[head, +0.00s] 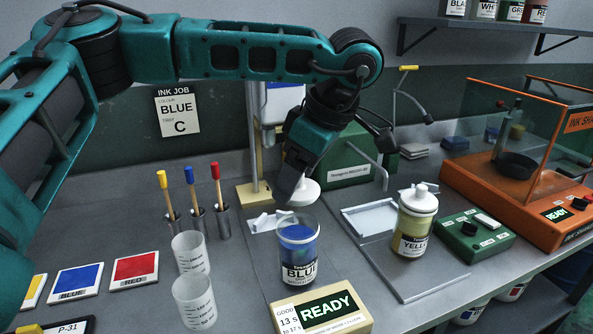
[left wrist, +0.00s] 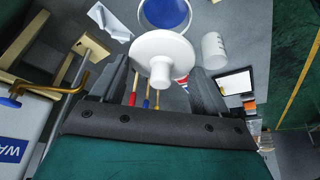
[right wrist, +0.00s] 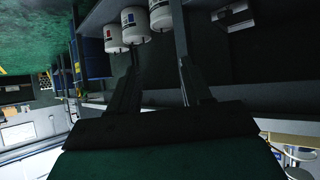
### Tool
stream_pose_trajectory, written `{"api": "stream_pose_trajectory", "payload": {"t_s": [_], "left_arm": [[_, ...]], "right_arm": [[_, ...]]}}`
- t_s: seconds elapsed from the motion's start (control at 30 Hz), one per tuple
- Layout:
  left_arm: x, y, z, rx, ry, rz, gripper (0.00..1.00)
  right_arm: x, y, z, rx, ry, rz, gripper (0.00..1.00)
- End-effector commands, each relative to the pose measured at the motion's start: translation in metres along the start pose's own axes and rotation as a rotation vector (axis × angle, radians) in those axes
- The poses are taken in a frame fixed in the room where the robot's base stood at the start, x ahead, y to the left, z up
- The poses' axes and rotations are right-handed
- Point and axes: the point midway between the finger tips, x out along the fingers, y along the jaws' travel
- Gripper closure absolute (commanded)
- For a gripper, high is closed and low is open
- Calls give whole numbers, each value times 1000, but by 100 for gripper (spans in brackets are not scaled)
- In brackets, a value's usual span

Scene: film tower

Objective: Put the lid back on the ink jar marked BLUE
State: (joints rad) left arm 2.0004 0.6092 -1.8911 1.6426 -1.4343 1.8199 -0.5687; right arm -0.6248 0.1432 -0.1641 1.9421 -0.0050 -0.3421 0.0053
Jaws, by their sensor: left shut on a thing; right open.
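The jar marked BLUE (head: 299,272) stands upright and open on the bench, with blue ink inside. Its round blue opening also shows at the top of the left wrist view (left wrist: 166,14). My left gripper (head: 291,189) is shut on a white lid (head: 307,193), just above and behind the jar as the head view sees it. The lid's disc and knob (left wrist: 161,56) show in the left wrist view, apart from the jar's rim. My right gripper (right wrist: 158,85) is open and empty in the right wrist view, away from the jar; it is not in the head view.
A lidded YELLOW jar (head: 413,225) stands to the right. Clear cups (head: 194,300) and a holder of stirring sticks (head: 196,219) stand to the left. An orange shaker (head: 515,205) is at the far right.

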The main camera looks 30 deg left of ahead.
Motion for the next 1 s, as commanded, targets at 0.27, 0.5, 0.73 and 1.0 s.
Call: {"api": "stream_pose_trajectory", "payload": {"t_s": [0.27,0.5,0.73,1.0], "left_arm": [[27,0,11,-1,1,0,55],[46,0,19,-1,0,-1,55],[51,0,21,-1,0,1,55],[51,0,21,-1,1,0,55]], "right_arm": [[13,-6,17,5,-9,-14,51],[18,-13,8,11,10,-34,51],[20,-13,7,9,9,-35,51],[20,-13,6,7,11,-36,51]]}}
